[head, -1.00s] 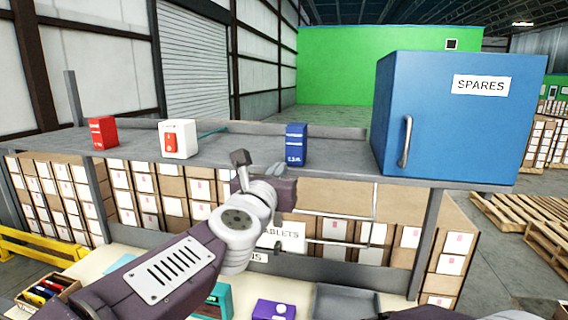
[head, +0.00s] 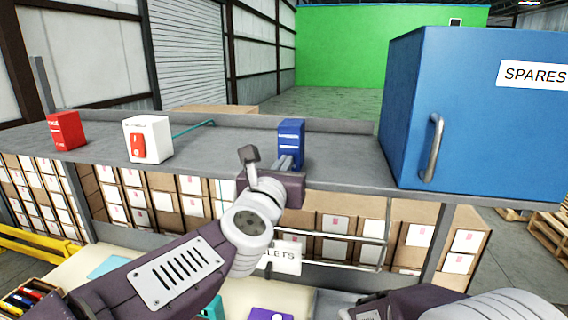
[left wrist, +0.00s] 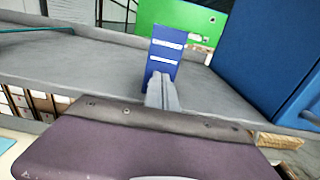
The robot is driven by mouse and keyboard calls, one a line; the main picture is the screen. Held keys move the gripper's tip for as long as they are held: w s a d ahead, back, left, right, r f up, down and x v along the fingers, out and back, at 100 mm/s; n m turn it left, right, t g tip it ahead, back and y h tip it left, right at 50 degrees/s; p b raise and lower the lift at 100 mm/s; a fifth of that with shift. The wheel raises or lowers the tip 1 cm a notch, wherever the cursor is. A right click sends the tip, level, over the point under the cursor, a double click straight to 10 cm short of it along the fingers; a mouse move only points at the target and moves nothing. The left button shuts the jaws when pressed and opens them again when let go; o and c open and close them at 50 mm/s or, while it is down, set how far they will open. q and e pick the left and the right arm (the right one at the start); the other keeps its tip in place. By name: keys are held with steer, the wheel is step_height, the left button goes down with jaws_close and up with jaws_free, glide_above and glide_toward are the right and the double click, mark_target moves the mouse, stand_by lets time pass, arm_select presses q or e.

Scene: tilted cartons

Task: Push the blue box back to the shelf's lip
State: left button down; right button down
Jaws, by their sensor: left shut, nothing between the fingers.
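The blue box (head: 291,137) stands upright on the grey shelf (head: 235,160), left of the big blue cabinet. It also shows in the left wrist view (left wrist: 165,52). The shelf's lip (head: 345,128) is the low raised edge along the back, behind the box; bare shelf seems to lie between them. My left gripper (head: 285,163) is shut and empty, its fingers pointing at the box's front face. In the left wrist view the fingertips (left wrist: 161,80) overlap the lower front of the box; I cannot tell whether they touch. My right gripper is out of view.
A blue cabinet (head: 480,120) marked SPARES stands close on the right. A white box with a red item (head: 148,139) and a red box (head: 65,130) stand to the left. A teal rod (head: 195,128) lies near the lip. Shelf between the white and blue boxes is clear.

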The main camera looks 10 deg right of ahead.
mark_target(291, 152)
arm_select(q)
steer(key=x, duration=0.8)
steer(key=shift+a+p, duration=0.1)
steer(key=shift+p, duration=0.25)
steer(key=shift+s+a, duration=0.15)
steer(key=shift+s, duration=0.2)
